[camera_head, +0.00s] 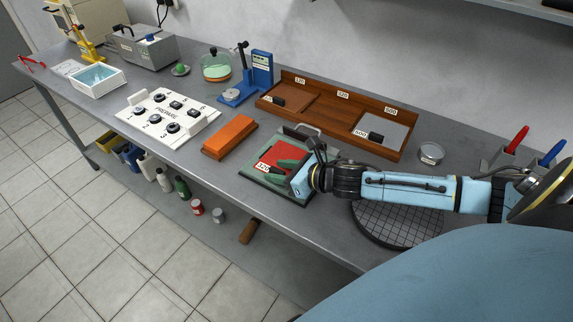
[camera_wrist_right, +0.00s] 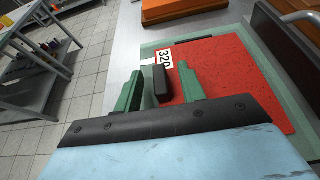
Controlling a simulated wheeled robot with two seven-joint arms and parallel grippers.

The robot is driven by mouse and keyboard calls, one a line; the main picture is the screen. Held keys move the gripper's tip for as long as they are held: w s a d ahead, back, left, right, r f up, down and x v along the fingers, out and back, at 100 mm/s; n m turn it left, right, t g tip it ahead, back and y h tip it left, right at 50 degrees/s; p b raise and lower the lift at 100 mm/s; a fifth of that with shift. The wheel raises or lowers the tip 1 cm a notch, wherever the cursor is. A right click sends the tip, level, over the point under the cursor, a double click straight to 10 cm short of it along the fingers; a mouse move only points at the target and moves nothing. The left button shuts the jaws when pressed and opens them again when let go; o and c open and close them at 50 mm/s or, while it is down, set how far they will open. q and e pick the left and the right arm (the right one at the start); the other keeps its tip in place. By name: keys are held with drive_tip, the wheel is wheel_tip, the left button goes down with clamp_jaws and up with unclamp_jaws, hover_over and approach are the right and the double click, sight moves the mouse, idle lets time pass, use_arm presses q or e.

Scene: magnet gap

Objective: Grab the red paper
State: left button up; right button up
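The red paper (camera_head: 262,158) lies on a green-edged board (camera_head: 250,176) near the table's front edge. It also shows in the right wrist view (camera_wrist_right: 235,95), with a white 320 label (camera_wrist_right: 165,58) and a small black block (camera_wrist_right: 160,86) at its near side. My right gripper (camera_head: 283,169) is over the paper's front part. In the right wrist view its two green fingers (camera_wrist_right: 161,88) are apart, with the black block between them. The block appears nearer the right finger; I cannot tell whether they touch. My left gripper is not in view.
A wooden rack (camera_head: 335,128) with labelled compartments stands behind the board. An orange block (camera_head: 230,137) and a white panel with knobs (camera_head: 165,116) lie to the left. A dark round gridded plate (camera_head: 395,224) sits under my right arm.

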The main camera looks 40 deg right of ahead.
drive_tip(key=shift+w+a+f, duration=0.2)
drive_tip(key=shift+w+f, duration=0.05)
drive_tip(key=shift+w, duration=0.25)
drive_tip(key=shift+c, duration=0.3)
clamp_jaws()
drive_tip(key=shift+r, duration=0.15)
